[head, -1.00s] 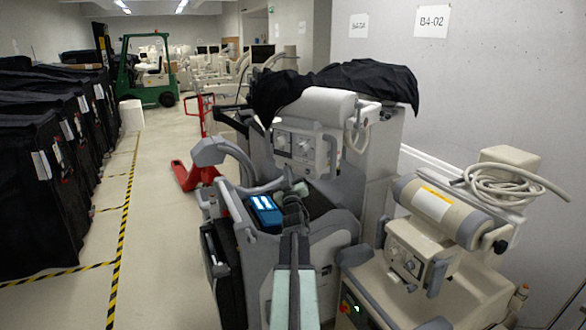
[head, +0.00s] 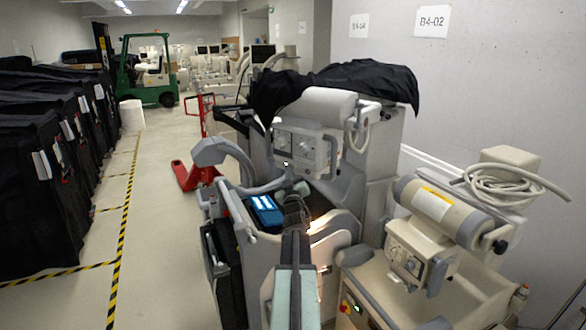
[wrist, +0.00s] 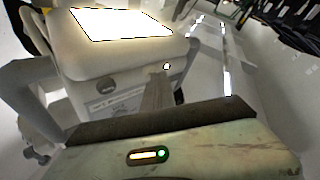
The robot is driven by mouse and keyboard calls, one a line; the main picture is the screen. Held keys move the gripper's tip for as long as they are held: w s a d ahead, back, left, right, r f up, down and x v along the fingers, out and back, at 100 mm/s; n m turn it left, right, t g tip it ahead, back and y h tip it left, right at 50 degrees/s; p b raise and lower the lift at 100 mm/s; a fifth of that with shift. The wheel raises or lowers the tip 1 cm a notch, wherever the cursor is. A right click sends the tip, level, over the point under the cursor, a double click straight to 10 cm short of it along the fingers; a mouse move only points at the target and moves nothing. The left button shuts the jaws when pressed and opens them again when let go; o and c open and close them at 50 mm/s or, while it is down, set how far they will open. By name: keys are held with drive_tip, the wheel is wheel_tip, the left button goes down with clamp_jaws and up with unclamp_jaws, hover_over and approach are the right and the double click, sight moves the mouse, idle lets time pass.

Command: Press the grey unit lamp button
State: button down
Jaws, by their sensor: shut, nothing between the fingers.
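The grey unit (head: 308,148) stands in the middle of the head view, with a pale boxy head and knobs on its front. A small lit round button (head: 286,164) shows on the lower edge of that head. In the wrist view the button (wrist: 167,66) glows white on the pale housing (wrist: 70,60), beside a brightly lit panel (wrist: 120,22). My gripper (wrist: 158,75) is shut and empty, its tip just below the button. I cannot tell whether it touches. In the head view my gripper (head: 290,177) is partly lost against the unit.
A beige unit (head: 425,245) with a coiled cable stands close at the right. A blue device (head: 265,212) lies on the grey unit. A black cover (head: 365,82) drapes over equipment behind. Black covered carts (head: 40,190) line the left; the floor aisle between is clear.

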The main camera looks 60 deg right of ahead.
drive_tip(key=shift+w+a, duration=0.15)
drive_tip(key=shift+a, duration=0.65)
drive_tip(key=a, duration=0.5)
drive_tip(key=shift+w, duration=0.35)
